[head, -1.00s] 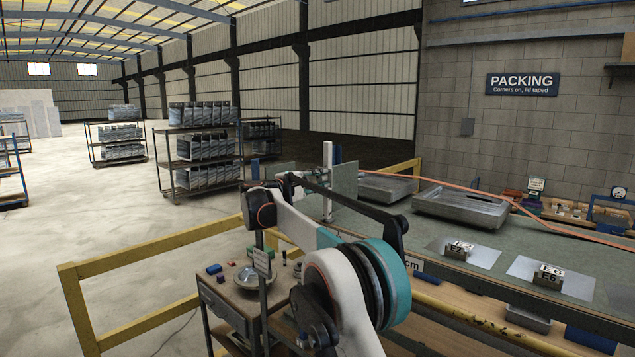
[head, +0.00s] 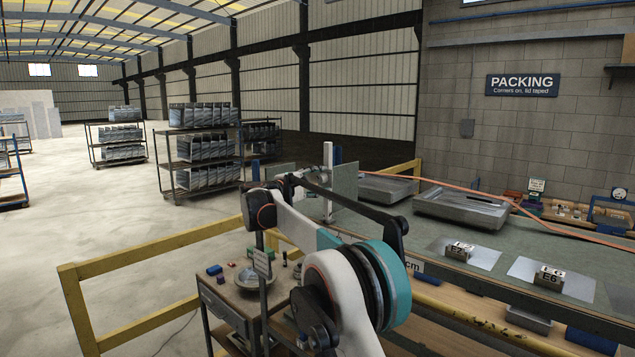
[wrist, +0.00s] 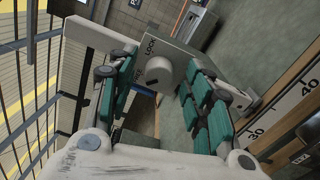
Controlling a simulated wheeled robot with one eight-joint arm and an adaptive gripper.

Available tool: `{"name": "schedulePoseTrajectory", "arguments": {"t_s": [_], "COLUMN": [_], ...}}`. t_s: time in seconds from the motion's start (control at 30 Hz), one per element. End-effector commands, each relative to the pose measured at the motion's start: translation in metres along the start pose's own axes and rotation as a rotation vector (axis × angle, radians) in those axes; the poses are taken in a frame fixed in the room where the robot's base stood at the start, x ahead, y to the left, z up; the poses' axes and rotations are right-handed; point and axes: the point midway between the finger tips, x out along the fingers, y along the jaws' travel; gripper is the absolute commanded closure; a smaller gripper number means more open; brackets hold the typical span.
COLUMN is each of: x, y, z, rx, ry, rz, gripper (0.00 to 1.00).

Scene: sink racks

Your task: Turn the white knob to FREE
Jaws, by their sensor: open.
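The white knob (wrist: 158,74) is in the wrist view, on a pale grey plate (wrist: 185,62). The word LOCK is printed on the plate above the knob. Another label left of it is partly hidden by a finger; its visible letters look like the end of FREE. My gripper (wrist: 165,66) is open, with one green-padded finger on each side of the knob. Gaps show between the fingers and the knob. In the head view my arm covers this area, and the knob cannot be made out.
A long bench carries grey metal trays (head: 462,207) and blocks marked E (head: 549,278). An orange hose (head: 500,197) crosses it. A yellow rail (head: 160,243) and a small cart (head: 228,305) with loose items stand left of my arm. Open floor lies far left.

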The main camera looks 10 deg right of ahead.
Motion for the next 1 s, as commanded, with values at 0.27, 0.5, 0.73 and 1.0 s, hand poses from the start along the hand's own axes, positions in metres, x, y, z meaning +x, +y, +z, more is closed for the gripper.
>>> {"name": "schedulePoseTrajectory", "arguments": {"t_s": [0.27, 0.5, 0.73, 1.0], "x": [-0.016, -0.064, -0.103, -0.120], "y": [0.000, 0.001, 0.000, 0.000], "z": [-0.001, -0.001, -0.001, 0.000], "rx": [0.000, 0.000, 0.000, 0.000], "ry": [0.002, 0.003, 0.002, 0.000], "rz": [0.001, 0.001, 0.000, 0.000], "gripper": [0.54, 0.54, 0.54, 0.54]}}
